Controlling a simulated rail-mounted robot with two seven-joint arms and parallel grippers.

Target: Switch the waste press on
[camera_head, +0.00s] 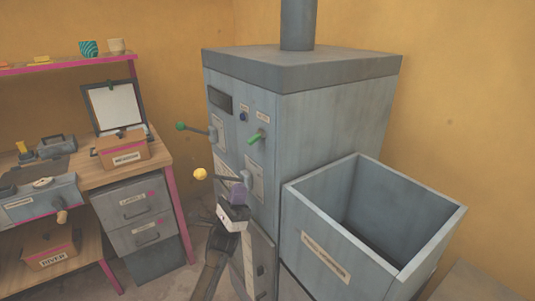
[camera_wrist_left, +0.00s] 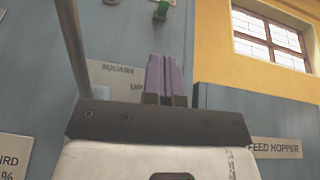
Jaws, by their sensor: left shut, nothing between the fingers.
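The waste press (camera_head: 320,110) is a tall grey cabinet with a flue on top. Its front carries a small blue button (camera_head: 243,117), a green handle (camera_head: 255,137), a green-knobbed lever (camera_head: 181,126) and a yellow-knobbed lever (camera_head: 201,174). My left gripper (camera_head: 240,187) is shut and empty in front of the lower part of the front, close to the yellow lever's shaft. In the left wrist view its purple fingers (camera_wrist_left: 167,76) point up before a "SQUASH … UP" label (camera_wrist_left: 118,72). A grey rod (camera_wrist_left: 72,45) stands left of them, and a green part (camera_wrist_left: 161,10) shows above. I cannot tell whether the fingers touch anything.
The open feed hopper (camera_head: 320,220) juts out to the right of the front. A desk (camera_head: 165,155) with drawers, boxes and a framed board stands left, with a shelf above it. Some open floor lies between desk and press.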

